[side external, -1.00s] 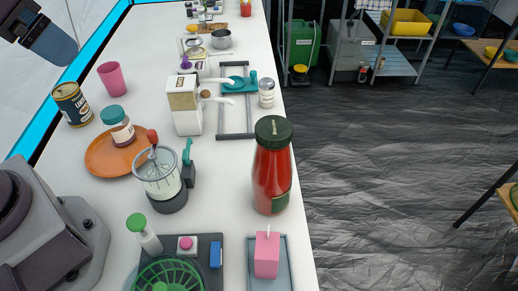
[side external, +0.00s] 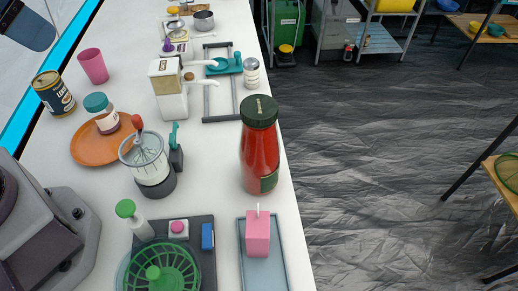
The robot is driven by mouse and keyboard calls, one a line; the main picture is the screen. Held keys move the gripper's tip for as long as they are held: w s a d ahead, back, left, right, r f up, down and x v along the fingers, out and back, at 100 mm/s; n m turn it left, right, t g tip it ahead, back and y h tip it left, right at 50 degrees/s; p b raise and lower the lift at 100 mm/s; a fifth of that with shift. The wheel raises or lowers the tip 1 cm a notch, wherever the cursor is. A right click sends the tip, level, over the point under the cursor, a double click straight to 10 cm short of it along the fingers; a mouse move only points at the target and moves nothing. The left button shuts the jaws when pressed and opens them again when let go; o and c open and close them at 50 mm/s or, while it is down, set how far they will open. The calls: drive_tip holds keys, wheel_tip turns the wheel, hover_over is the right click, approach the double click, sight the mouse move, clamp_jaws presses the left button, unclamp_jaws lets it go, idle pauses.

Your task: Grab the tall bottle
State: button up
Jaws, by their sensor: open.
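The tall bottle (side external: 259,155) stands upright near the right edge of the white table. It is red with a dark green lid, and a green label patch shows low on its right side. Nothing touches it. My gripper's fingers do not show; only a dark, rounded part of my arm shows at the top left, far from the bottle.
A pink block on a grey tray (side external: 279,270) lies in front of the bottle. A blender (side external: 150,165) stands to its left, with a white-and-beige box-shaped grinder (side external: 168,90) behind. A salt shaker (side external: 251,73) is behind the bottle. Floor drops away right.

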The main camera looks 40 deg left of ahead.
drive_tip(key=w+d+f+t+h, duration=0.2)
drive_tip(key=w+d+f+h, duration=0.1)
drive_tip(key=w+d, duration=0.7)
drive_tip(key=t+h, duration=0.1)
drive_tip(key=t, duration=0.2)
hover_over(248, 118)
drive_tip(key=s+a, duration=0.3)
drive_tip(key=a, duration=0.1)
wheel_tip(248, 118, down, 4)
drive_tip(key=s+d+f+t+y, duration=0.4)
drive_tip(key=s+f+t, duration=0.3)
drive_tip(key=f, duration=0.2)
drive_tip(key=w, duration=0.7)
drive_tip(key=shift+w, duration=0.4)
drive_tip(key=shift+w+a+f, duration=0.1)
drive_tip(key=shift+w+f, duration=0.1)
drive_tip(key=shift+w, duration=1.1)
drive_tip(key=shift+w+f, duration=0.2)
drive_tip(key=shift+w, duration=1.1)
drive_tip(key=c, duration=1.7)
drive_tip(key=shift+r, duration=0.1)
clamp_jaws()
